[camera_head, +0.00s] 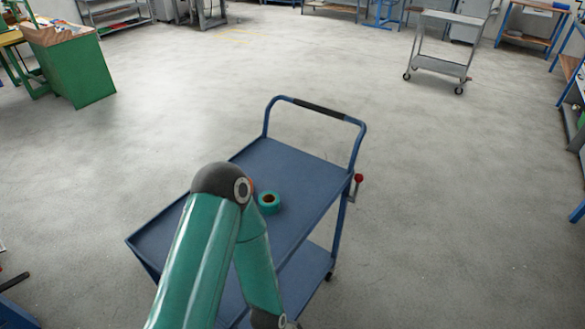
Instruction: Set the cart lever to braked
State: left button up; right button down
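A blue two-deck cart (290,165) stands in the middle of the camera_head view. Its push handle (320,109) with a black grip is at the far end. The cart lever (354,189) is a short grey arm with a red knob, on the right side of the cart by the far corner post. The knob end points up. I cannot tell from this which setting it is in. One of my green arms reaches over the near part of the cart from below and hides some of it. Neither of my grippers shows in the view.
A green tape roll (268,203) lies on the cart's top deck beside my arm. A grey cart (440,62) stands at the back right. A green bench (70,62) is at the upper left. Shelving lines the right edge.

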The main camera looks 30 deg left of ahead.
aim_at(358, 178)
jog(key=z, duration=1.3)
jog(key=i, duration=2.9)
jog(key=u, duration=1.75)
jog(key=i, duration=0.2)
jog(key=u, duration=2.05)
